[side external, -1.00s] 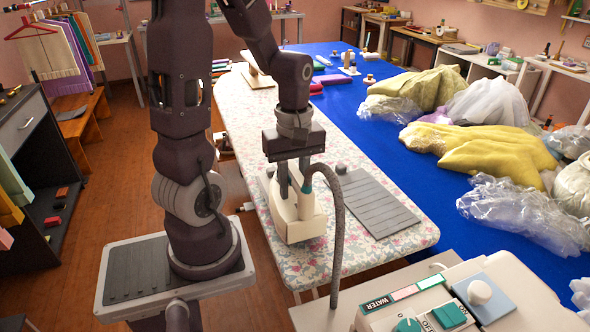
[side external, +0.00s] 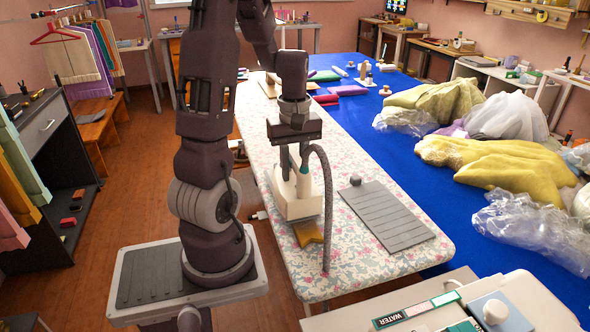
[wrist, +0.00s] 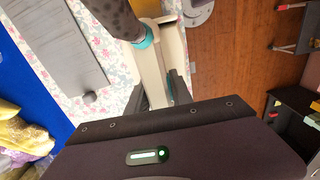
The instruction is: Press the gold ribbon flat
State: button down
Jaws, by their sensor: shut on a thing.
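My gripper (side external: 294,165) is shut on the handle of a cream steam iron (side external: 297,200), which also shows in the wrist view (wrist: 174,42). A ribbed grey hose (side external: 327,210) rises from the iron and bends down to the board. The iron is upright over the floral ironing board (side external: 350,265). The gold ribbon (side external: 308,232) shows its notched end just in front of the iron; the rest is hidden behind or under it. A yellow patch of ribbon (wrist: 129,7) shows at the top of the wrist view. I cannot tell whether the soleplate touches the ribbon.
A grey ribbed mat (side external: 390,220) with a small round knob lies right of the iron. A steam station (side external: 520,295) stands at the front right. Fabric rolls (side external: 347,90) lie at the back. Yellow cloth (side external: 500,160) and clear plastic cover the blue table.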

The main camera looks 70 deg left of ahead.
aim_at(301, 185)
jog(key=shift+f, duration=0.3)
jog(key=shift+f, duration=0.4)
jog(key=shift+d, duration=2.5)
jog(key=shift+d, duration=2.5)
jog(key=shift+a, duration=0.1)
jog(key=shift+a, duration=2.45)
